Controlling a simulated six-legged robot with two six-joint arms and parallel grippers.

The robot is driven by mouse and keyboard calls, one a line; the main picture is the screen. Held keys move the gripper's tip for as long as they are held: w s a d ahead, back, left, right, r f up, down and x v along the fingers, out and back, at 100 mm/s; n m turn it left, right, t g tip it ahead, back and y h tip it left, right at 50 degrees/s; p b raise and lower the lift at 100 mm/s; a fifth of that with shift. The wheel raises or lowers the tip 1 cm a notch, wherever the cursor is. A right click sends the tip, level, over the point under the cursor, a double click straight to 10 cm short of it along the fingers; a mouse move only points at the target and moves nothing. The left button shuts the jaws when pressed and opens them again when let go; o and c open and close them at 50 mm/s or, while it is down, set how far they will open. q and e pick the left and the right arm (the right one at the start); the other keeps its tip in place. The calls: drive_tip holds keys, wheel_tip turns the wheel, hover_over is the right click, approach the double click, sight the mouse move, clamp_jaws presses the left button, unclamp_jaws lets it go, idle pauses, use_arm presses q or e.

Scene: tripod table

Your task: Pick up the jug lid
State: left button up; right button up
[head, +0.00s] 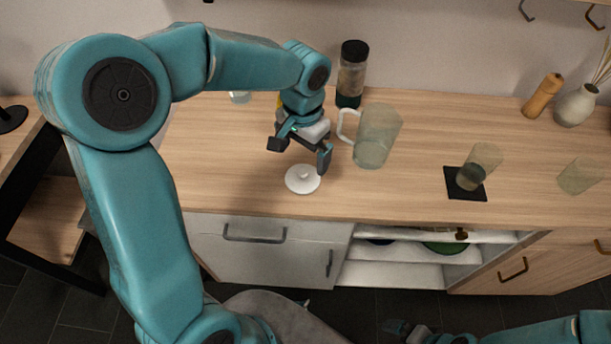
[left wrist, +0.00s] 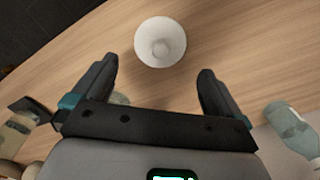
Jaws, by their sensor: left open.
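The white jug lid (head: 302,179), a round disc with a small knob on top, lies flat on the wooden counter near its front edge. It also shows in the left wrist view (left wrist: 160,43), just beyond the fingertips and roughly centred between them. My left gripper (head: 299,154) is open and empty, pointing down above the lid and apart from it. The clear jug (head: 376,138) with a white handle stands upright to the right of the gripper, without a lid on it. My right gripper (head: 397,328) is low at the bottom edge, far from the lid; its jaws are unclear.
A dark-capped jar (head: 351,75) stands behind the jug. To the right are a glass (head: 484,160) on a black coaster (head: 465,190), another glass (head: 579,176), a wooden mill (head: 542,96) and a vase (head: 577,105). The counter (head: 235,170) left of the lid is clear.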

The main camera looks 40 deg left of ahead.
sight(302, 171)
use_arm(q)
drive_tip(key=f, duration=0.2)
drive_tip(key=shift+s+f, duration=0.2)
drive_tip(key=shift+f, duration=0.15)
wheel_tip(302, 171, down, 5)
drive_tip(key=c, duration=0.8)
